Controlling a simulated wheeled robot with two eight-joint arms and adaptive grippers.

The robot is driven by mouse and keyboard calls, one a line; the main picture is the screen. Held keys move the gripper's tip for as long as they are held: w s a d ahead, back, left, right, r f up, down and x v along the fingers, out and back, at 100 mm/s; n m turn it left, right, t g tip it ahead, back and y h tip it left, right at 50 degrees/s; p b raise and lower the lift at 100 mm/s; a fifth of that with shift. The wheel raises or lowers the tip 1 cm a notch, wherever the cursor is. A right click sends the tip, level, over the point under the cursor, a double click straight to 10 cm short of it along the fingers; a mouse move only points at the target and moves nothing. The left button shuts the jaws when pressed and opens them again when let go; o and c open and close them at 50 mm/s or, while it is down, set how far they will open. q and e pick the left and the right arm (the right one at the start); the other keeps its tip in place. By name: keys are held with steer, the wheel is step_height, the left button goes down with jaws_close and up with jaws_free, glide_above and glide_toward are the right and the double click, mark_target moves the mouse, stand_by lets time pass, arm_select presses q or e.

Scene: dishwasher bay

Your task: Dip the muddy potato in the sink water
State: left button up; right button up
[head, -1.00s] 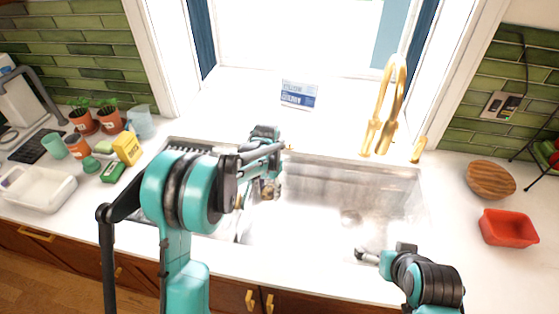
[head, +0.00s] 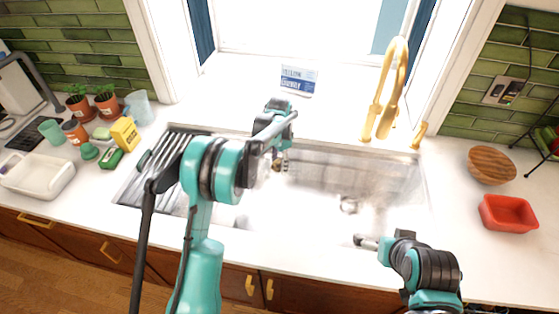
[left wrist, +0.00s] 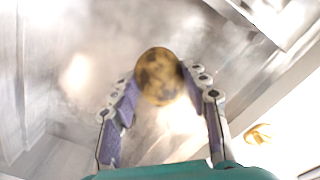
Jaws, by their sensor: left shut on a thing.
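The muddy potato (left wrist: 159,76) is round and yellow-brown with dark patches. In the left wrist view it sits between the fingertips of my left gripper (left wrist: 160,82), which is shut on it. In the head view my left gripper (head: 280,163) reaches over the far left part of the steel sink basin (head: 385,183), and the potato is mostly hidden there. The basin is bright and hazy; I cannot tell the water level or whether the potato touches water. My right gripper (head: 365,241) is low at the sink's front edge, apart from the potato; its finger opening is unclear.
A gold faucet (head: 388,95) stands behind the sink. A ribbed drainboard (head: 150,180) lies at left, with a white tub (head: 38,178), a yellow box (head: 124,133) and potted plants (head: 108,103) beyond. A red container (head: 508,213) and wooden bowl (head: 491,165) stand at right.

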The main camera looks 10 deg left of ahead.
arm_select(q)
steer(key=shift+f+b, duration=5.25)
steer(key=shift+f, duration=4.45)
arm_select(e)
steer(key=shift+f, duration=5.45)
arm_select(q)
steer(key=p, duration=1.4)
glide_toward(279, 162)
steer(key=shift+f, duration=2.7)
arm_select(e)
step_height(279, 162, up, 14)
